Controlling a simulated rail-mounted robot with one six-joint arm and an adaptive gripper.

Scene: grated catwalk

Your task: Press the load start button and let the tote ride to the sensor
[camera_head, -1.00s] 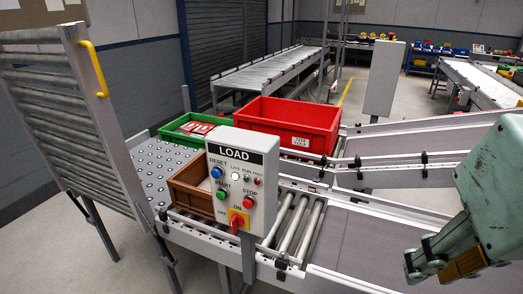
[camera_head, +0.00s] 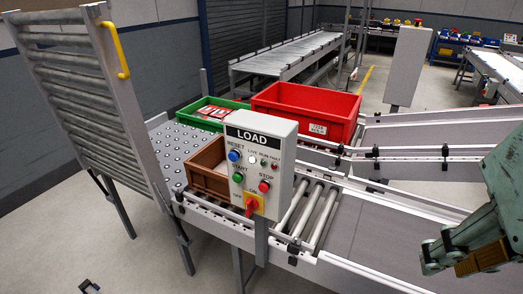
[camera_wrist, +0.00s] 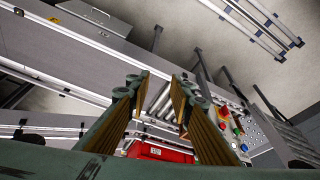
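The grey LOAD box (camera_head: 270,150) stands on a post before the roller conveyor. Its green START button (camera_head: 238,177) sits below the blue RESET button (camera_head: 234,156) and left of the red STOP button (camera_head: 264,186). A red knob (camera_head: 250,205) is on a yellow plate below. A brown tote (camera_head: 207,172) stands behind the box, partly hidden. My gripper (camera_head: 440,255) is at the right, over the belt and well away from the box. In the wrist view my gripper (camera_wrist: 162,76) is open and empty. I cannot pick out the sensor for certain.
A red tote (camera_head: 300,110) and a green tote (camera_head: 190,117) stand behind the brown one. Bare rollers (camera_head: 310,213) lead right to a grey belt (camera_head: 375,240). A raised roller gate (camera_head: 90,95) with a yellow handle (camera_head: 117,50) stands at the left.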

